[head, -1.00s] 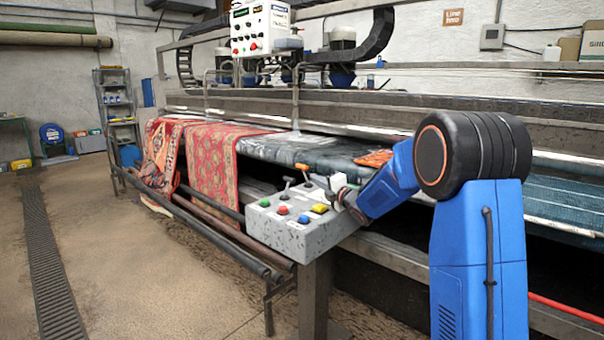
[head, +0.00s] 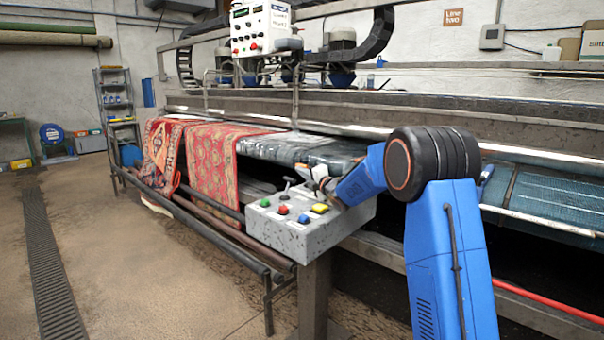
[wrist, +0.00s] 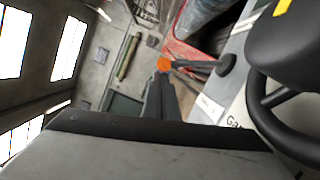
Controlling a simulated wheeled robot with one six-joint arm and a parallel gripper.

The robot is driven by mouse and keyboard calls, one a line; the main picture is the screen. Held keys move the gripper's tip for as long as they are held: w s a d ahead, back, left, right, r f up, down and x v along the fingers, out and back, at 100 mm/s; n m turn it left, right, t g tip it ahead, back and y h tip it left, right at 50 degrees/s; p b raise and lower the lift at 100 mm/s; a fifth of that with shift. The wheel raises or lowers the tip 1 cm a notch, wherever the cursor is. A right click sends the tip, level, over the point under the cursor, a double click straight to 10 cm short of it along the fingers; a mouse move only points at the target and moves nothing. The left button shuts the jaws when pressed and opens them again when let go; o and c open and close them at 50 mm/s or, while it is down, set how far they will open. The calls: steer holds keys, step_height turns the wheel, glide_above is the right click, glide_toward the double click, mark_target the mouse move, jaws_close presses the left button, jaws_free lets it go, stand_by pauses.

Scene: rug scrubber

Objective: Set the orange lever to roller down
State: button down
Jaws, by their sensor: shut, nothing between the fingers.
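The orange lever's round knob (wrist: 163,64) shows in the wrist view, with a dark rod running right from beside it. My gripper (wrist: 158,88) is shut and empty, its tip right at the knob; I cannot tell whether they touch. In the head view my gripper (head: 321,180) is over the back right of the grey control box (head: 300,238). The orange knob is hard to make out there beside the gripper. A separate black-tipped lever (head: 288,181) stands left of the gripper.
Green, red, blue buttons and a yellow button (head: 320,208) are on the box top. A red patterned rug (head: 215,165) hangs over the machine's front at left. Dark rails (head: 222,237) run below it. The floor at left is clear.

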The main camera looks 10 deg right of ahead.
steer(key=shift+d+r, duration=0.1)
steer(key=shift+w+d+r+m+g+h, duration=0.15)
steer(key=shift+w+d+r+m+g, duration=0.1)
steer(key=shift+m, duration=0.5)
steer(key=shift+w+d+r+m+g+h, duration=0.15)
steer(key=shift+d+r+m, duration=0.05)
steer(key=shift+m, duration=0.55)
steer(key=shift+w+d+r, duration=0.35)
steer(key=shift+w+d, duration=0.05)
steer(key=shift+d, duration=0.2)
steer(key=w+d+m+g, duration=0.2)
steer(key=w+d+m, duration=0.1)
steer(key=d+m, duration=0.2)
steer(key=shift+w+r+m, duration=0.35)
steer(key=shift+r+m, duration=0.05)
steer(key=shift+m, duration=1)
steer(key=shift+w+d, duration=0.1)
steer(key=shift+d, duration=0.1)
steer(key=shift+f, duration=0.1)
